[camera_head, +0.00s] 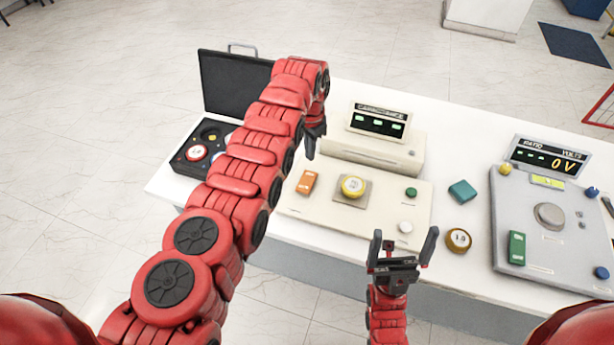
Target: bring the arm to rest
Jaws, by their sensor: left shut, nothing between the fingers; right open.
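My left arm (246,165) is red and reaches from the lower left up over the table. My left gripper (311,152) points down at its far end, shut and empty, above the left edge of the cream capacitance instrument (400,212). My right gripper (403,240) points away from me at the table's front edge, open and empty, its two dark fingers apart. It is just in front of the cream instrument's panel. I cannot tell its exact height over the table.
A black open case (235,85) stands at the left, partly hidden by my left arm. A teal block (462,191) and a brown round weight-like piece (458,240) lie between the instruments on the white table (170,188).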

